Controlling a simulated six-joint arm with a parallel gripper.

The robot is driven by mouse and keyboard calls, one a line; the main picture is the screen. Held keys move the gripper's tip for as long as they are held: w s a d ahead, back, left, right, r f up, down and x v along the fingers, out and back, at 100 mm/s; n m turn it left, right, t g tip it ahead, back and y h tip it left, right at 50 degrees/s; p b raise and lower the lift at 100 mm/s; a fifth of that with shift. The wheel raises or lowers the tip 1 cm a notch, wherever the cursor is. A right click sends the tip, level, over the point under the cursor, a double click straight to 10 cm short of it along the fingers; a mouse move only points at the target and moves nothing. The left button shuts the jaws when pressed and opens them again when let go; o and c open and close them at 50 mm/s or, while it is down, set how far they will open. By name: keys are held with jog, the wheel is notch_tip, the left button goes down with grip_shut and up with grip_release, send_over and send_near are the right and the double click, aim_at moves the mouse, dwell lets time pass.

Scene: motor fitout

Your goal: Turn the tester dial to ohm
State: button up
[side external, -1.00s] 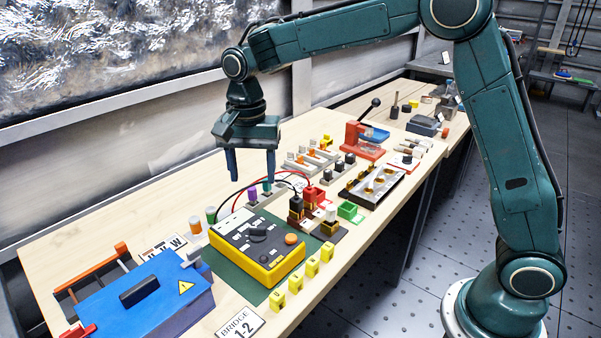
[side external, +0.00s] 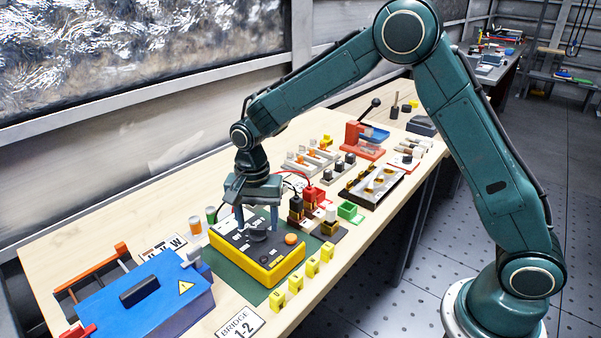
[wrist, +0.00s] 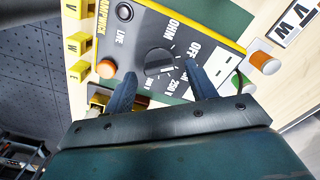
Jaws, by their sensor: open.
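The tester (side external: 268,262) is a yellow box with a dark top, lying on a green mat (side external: 228,268). Its black round dial (wrist: 158,62) has a raised grip bar; in the wrist view the bar lies roughly across the picture, its right end towards the OFF label. The OHM label (wrist: 183,28) is above it. The dial also shows in the side view (side external: 260,237), partly covered. My gripper (side external: 257,229) is open above the tester, pointing down. In the wrist view its fingers (wrist: 160,74) stand either side of the dial. I cannot tell whether they touch it.
An orange button (side external: 291,239) sits beside the dial. Yellow tags (side external: 295,284) line the front of the mat. A blue box (side external: 145,300) stands left. Dark, red and green terminals (side external: 312,198) stand close on the right, with black and red leads behind the tester.

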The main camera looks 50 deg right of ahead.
jog(key=shift+f, duration=0.35)
jog(key=c, duration=1)
jog(key=shift+n, duration=0.4)
jog(key=shift+w+a+n, duration=0.1)
jog(key=shift+n, duration=2.9)
jog(key=o, duration=1)
